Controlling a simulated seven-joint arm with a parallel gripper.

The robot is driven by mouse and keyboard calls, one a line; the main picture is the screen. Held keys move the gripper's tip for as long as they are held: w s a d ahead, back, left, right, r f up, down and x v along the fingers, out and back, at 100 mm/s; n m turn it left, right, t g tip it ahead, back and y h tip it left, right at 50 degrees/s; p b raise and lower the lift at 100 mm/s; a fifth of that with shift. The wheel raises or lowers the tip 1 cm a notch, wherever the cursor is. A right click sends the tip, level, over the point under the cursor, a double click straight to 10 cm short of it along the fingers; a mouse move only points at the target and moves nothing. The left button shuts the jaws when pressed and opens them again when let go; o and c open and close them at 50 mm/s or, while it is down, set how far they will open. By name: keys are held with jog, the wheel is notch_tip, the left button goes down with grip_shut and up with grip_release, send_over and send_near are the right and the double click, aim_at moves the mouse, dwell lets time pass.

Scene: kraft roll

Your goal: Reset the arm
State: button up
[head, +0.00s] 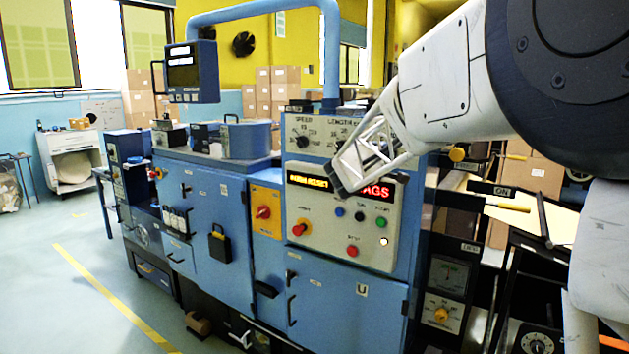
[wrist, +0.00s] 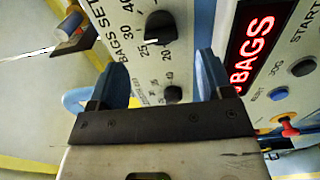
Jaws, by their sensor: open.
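My gripper (head: 340,180) is in front of the upper control panel of the blue machine (head: 215,200), covering part of its displays in the head view. In the wrist view my gripper (wrist: 160,82) has its two blue fingers spread apart with nothing between them. Past the fingers are a black dial knob (wrist: 160,25) marked BAGS SET and a smaller black knob (wrist: 173,94). Both look apart from the fingers, though the gap is hard to judge. The red BAGS display (wrist: 262,45) is to the right of the fingers.
The panel (head: 345,235) carries several coloured buttons, a red one (head: 352,251) among them. A red switch (head: 263,212) sits on a yellow plate to the left. A grey-blue monitor (head: 190,70) hangs above. Open floor (head: 70,290) lies at the left.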

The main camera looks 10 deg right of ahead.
jog(key=s+a+f+m+g+y, duration=0.1)
jog(key=s+f+m+g+y, duration=0.2)
jog(key=s, duration=1)
jog(key=s+a+f+m+g, duration=0.25)
jog(key=s+f+g, duration=0.2)
jog(key=s, duration=0.85)
jog(key=s+a+f+m+g+y, duration=0.1)
jog(key=s+a+f+y, duration=0.2)
jog(key=s, duration=0.5)
jog(key=s+a+f+m+y, duration=0.1)
jog(key=s+a+f+y, duration=0.2)
jog(key=s+a+f, duration=0.2)
jog(key=s+a+f+m+g+y, duration=0.1)
jog(key=s+a+f+y, duration=0.2)
jog(key=s, duration=0.8)
jog(key=shift+a+f+m+g+y, duration=0.4)
jog(key=shift+a+f, duration=0.45)
jog(key=shift+a, duration=0.3)
